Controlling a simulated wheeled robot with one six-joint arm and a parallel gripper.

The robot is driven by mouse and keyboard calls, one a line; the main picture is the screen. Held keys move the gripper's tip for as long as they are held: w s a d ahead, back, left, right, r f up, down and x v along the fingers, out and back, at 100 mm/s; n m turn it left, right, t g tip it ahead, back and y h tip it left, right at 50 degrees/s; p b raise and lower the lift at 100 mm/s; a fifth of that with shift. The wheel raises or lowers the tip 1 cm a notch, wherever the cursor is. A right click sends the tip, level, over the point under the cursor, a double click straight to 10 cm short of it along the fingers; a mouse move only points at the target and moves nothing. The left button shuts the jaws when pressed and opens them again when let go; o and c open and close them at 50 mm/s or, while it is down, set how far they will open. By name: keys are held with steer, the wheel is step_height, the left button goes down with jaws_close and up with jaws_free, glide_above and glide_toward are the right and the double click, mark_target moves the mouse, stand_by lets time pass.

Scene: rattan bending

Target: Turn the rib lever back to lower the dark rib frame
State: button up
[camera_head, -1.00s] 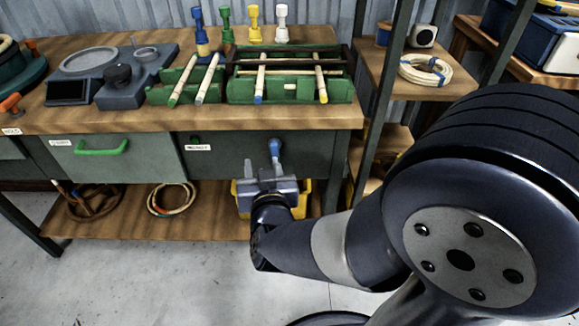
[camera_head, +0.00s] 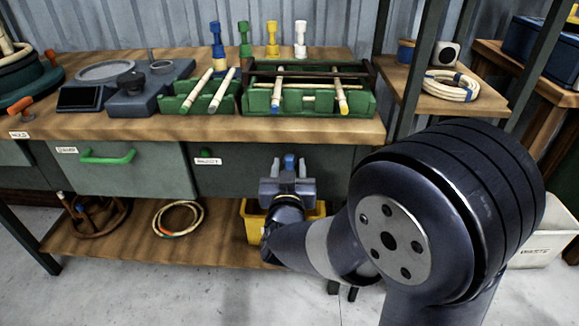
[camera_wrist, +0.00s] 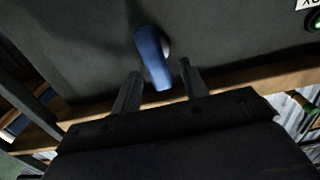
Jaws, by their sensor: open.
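The rib lever (camera_head: 289,161) has a blue handle and sits on the dark front panel below the bench top. In the wrist view its blue handle (camera_wrist: 152,60) slants slightly and stands between the finger tips. My gripper (camera_head: 289,168) is open, with one finger on each side of the handle; it also shows in the wrist view (camera_wrist: 161,72). A gap shows on both sides, and the fingers do not appear to touch the handle. The dark rib frame (camera_head: 312,63) spans the green rack (camera_head: 310,103) on the bench, over two pale rods.
A panel label (camera_head: 208,161) with a green light is left of the lever. A yellow bin (camera_head: 254,222) stands on the lower shelf behind my gripper. The bench's wooden edge (camera_head: 200,128) overhangs the panel. A shelf post (camera_head: 417,75) and a white waste bin (camera_head: 545,235) are right.

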steer(key=shift+w, duration=0.95)
steer(key=shift+c, duration=0.2)
jaws_close()
